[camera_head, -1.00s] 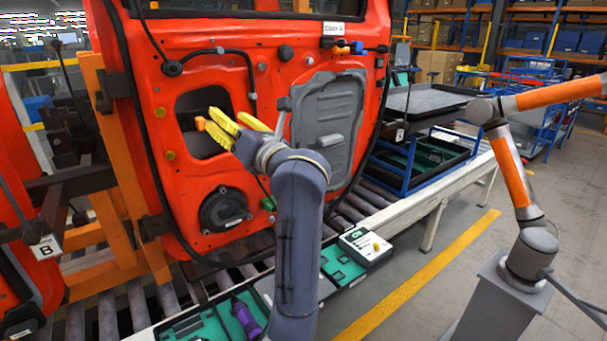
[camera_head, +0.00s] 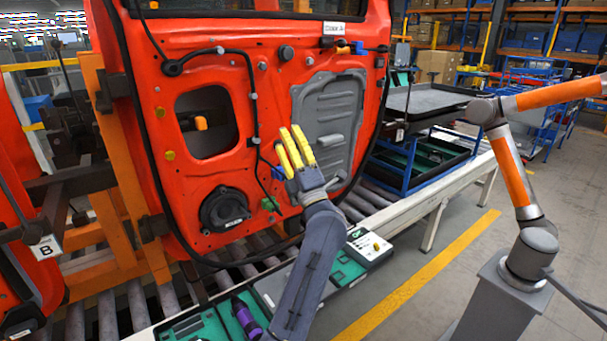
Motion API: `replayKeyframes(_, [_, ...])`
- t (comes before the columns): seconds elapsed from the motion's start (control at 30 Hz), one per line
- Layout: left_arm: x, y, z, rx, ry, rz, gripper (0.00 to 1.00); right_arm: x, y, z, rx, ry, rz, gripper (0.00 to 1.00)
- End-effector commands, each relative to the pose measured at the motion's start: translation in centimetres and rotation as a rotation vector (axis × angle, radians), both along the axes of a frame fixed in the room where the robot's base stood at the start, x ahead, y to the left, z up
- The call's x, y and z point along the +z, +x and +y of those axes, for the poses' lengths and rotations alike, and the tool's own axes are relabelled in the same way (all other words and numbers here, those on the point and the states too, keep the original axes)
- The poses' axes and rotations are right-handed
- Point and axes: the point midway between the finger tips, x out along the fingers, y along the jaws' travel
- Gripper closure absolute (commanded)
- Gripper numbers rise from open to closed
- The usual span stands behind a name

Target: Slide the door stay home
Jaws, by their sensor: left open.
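A red-orange door panel (camera_head: 260,75) stands upright over the roller line. I cannot surely pick out the door stay. An orange block (camera_head: 201,123) shows in the panel's dark window-like opening. I cannot tell whether the gripper touches the panel. My right gripper is not in view.
A round black speaker (camera_head: 224,209) and a green clip (camera_head: 270,204) are low on the panel. Green-lined trays (camera_head: 205,325), one holding a purple-and-black tool (camera_head: 246,318), lie along the front. A grey-and-orange arm (camera_head: 512,170) stands on a pedestal at right.

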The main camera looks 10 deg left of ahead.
Motion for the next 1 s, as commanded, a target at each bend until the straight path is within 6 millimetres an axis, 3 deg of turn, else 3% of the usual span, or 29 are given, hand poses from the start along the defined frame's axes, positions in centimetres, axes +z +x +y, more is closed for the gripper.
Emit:
replayKeyframes(0.3, [-4.6,1.9,-2.3,0.010,0.155,0.111,0.56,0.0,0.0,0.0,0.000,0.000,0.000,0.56])
replayKeyframes(0.6, [-8.2,2.6,-3.1,0.011,0.216,0.173,0.56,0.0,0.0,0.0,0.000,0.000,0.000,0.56])
replayKeyframes(1.0, [-9.8,2.9,-3.5,0.010,0.243,0.202,0.56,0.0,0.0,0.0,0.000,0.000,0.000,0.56])
